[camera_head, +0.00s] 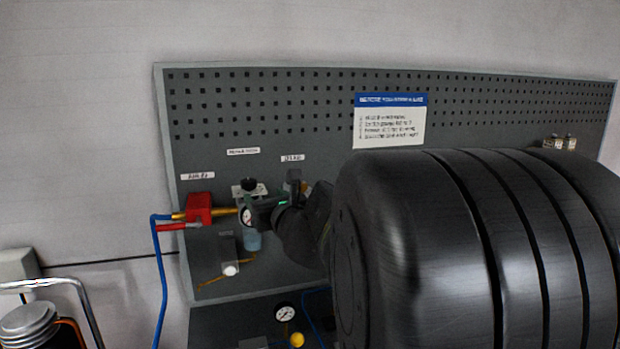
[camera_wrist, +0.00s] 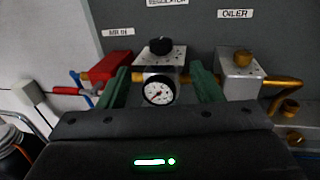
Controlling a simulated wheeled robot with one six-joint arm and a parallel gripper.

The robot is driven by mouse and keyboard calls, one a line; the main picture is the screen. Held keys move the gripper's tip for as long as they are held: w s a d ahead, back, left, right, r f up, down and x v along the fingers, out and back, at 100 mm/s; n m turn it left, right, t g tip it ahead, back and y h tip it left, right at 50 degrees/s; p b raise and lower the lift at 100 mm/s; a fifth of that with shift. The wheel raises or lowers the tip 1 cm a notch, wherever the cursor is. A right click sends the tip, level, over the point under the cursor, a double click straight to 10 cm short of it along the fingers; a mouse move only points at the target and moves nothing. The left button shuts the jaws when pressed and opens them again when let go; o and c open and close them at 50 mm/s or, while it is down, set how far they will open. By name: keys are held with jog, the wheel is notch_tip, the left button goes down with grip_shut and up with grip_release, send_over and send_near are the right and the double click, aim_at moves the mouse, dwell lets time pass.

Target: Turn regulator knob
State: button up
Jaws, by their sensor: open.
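The regulator's black knob (camera_wrist: 160,46) sits on top of the silver regulator body (camera_wrist: 174,60) in the wrist view. A round white gauge (camera_wrist: 158,91) is on its front. The knob also shows in the head view (camera_head: 249,184), above the gauge (camera_head: 247,215). My gripper (camera_wrist: 160,68) is open, with one green finger on each side of the regulator body and gauge. In the wrist view the knob appears beyond and above the fingertips, between them. Nothing is held. Whether a finger touches the body cannot be told. In the head view my arm hides much of the board right of the regulator.
A red valve (camera_wrist: 108,68) with a blue hose is left of the regulator. The silver oiler (camera_wrist: 240,72) with a brass cap is to the right. Brass piping runs beside both. A lower gauge (camera_head: 285,311) and yellow knob (camera_head: 297,339) sit below. Perforated board (camera_head: 260,110) above is mostly clear.

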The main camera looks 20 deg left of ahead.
aim_at(251, 183)
jog(key=p+x, duration=0.2)
jog(key=x, duration=1.1)
jog(key=shift+w+a, duration=0.15)
jog(key=shift+w, duration=0.1)
jog(key=c, duration=1)
